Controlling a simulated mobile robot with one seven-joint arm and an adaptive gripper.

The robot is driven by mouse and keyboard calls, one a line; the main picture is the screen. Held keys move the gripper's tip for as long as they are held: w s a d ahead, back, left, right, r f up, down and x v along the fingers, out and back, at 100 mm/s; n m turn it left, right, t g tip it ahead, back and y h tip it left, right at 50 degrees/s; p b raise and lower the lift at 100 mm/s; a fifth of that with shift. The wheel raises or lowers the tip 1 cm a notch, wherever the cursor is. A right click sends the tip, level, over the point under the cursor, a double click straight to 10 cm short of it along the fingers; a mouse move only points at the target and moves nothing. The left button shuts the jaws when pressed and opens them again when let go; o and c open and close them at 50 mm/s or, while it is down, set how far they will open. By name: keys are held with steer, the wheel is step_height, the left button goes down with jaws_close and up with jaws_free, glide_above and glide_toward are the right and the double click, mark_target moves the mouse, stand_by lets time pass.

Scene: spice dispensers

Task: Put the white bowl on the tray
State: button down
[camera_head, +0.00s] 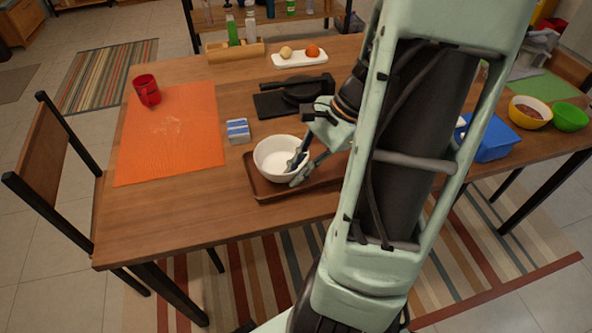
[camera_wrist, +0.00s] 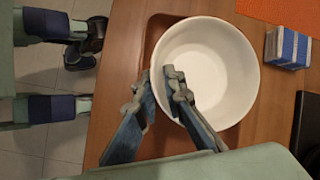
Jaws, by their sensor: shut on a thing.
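The white bowl (camera_head: 272,153) is upright and empty at the left part of the brown tray (camera_head: 318,184) on the wooden table. In the wrist view the white bowl (camera_wrist: 222,70) overlaps the tray (camera_wrist: 151,45). My gripper (camera_head: 298,165) is at the bowl's near right rim, shut on its wall, with one finger inside and one outside. It also shows in the wrist view (camera_wrist: 160,92). I cannot tell whether the bowl's base touches the tray. My arm hides the tray's right part.
A blue and white box (camera_head: 238,131) stands just behind the bowl. An orange mat (camera_head: 172,135) with a red cup (camera_head: 147,90) lies to the left. A black board (camera_head: 268,105) is behind. A blue container (camera_head: 489,140) and bowls stand right of my arm.

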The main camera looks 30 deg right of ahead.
steer(key=shift+f+b, duration=0.35)
steer(key=shift+f, duration=0.2)
steer(key=c, duration=1.9)
jaws_free()
steer(key=shift+c, duration=0.2)
steer(key=shift+r, duration=0.1)
steer(key=v, duration=1.2)
